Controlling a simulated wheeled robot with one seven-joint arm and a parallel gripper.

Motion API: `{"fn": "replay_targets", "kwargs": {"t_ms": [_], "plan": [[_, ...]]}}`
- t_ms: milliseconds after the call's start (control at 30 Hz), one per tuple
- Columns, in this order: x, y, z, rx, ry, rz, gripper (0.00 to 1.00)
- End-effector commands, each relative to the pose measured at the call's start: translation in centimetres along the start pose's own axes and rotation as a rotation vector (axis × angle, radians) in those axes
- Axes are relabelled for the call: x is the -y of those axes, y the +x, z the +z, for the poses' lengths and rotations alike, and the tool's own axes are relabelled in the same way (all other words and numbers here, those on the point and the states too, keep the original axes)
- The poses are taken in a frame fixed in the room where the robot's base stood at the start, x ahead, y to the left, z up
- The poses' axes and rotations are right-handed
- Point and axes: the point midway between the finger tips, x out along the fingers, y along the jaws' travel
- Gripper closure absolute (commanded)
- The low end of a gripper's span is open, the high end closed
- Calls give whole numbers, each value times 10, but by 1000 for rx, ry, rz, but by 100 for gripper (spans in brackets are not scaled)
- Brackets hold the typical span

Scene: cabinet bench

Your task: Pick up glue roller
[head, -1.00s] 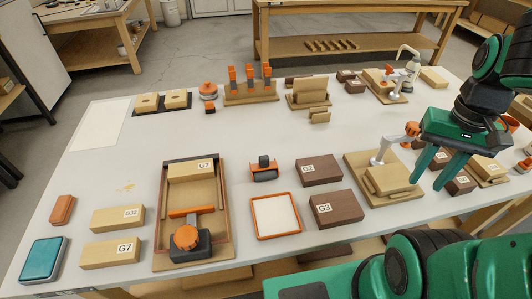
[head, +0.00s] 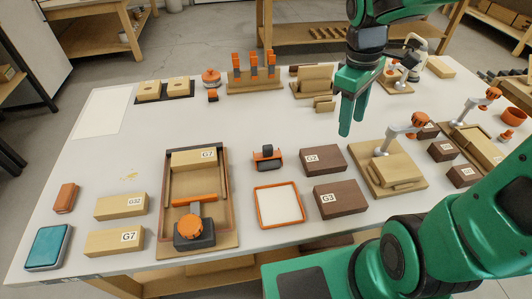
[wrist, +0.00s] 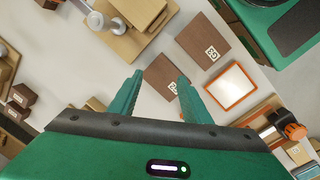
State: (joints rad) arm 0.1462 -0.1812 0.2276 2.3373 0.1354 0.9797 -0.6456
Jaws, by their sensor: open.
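The glue roller looks to be the small orange and black tool (head: 268,157) on the white bench top, behind the orange-rimmed white tray (head: 279,206) and left of the dark G2 box (head: 323,160). My gripper (head: 353,124) is open and empty, above the bench, pointing down, to the right of and farther back than the roller. In the wrist view the open fingers (wrist: 160,78) show over the dark boxes, with the tray (wrist: 231,86) to their right. The roller is not clearly seen there; the right finger seems to hide it.
A dark G3 box (head: 340,198) stands right of the tray. A wooden clamp board (head: 408,184) is farther right. A framed wooden jig (head: 227,215) stands left of the roller. Orange-handled tools in a wooden rack (head: 253,86) stand behind. The bench between rack and roller is clear.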

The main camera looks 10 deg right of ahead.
Motion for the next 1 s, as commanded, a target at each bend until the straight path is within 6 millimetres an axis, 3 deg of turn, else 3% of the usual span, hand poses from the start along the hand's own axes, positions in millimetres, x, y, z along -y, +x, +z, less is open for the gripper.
{"fn": "replay_targets", "kwargs": {"t_ms": [33, 100, 200, 333, 533, 800, 1000], "plan": [[14, 2, -33, -5, -170, -6, 56], [36, 4, -70, -22, -385, -14, 56], [69, 6, -113, -54, -641, -28, 56], [103, 5, -146, -89, -858, -43, 56], [123, 16, -161, -109, -966, -54, 56], [127, 53, -164, -109, -964, -53, 56], [128, 64, -164, -109, -964, -51, 56]]}}
